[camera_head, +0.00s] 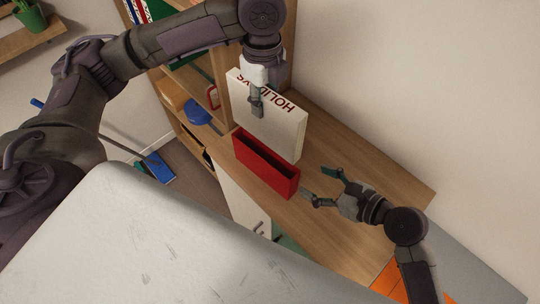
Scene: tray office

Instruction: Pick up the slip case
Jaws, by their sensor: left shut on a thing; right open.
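The slip case appears to be the red open-topped box (262,172), standing on the wooden cabinet top near its front edge. A white album (280,130) with upside-down red lettering "HOLIDAYS" is upright just behind it. My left gripper (257,106) comes from above and is shut on the album's upper edge. The red case hides part of the album's bottom, so I cannot tell if it touches the wood. My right gripper (315,182) is open and empty, just right of the red case's right end, fingers pointing towards it and apart from it.
The wooden cabinet top (350,225) has free room right of the red case. A bookshelf (200,85) with files and a blue bowl (197,112) stands at the left. A blue book (160,168) lies lower down. An orange item (388,280) is at lower right.

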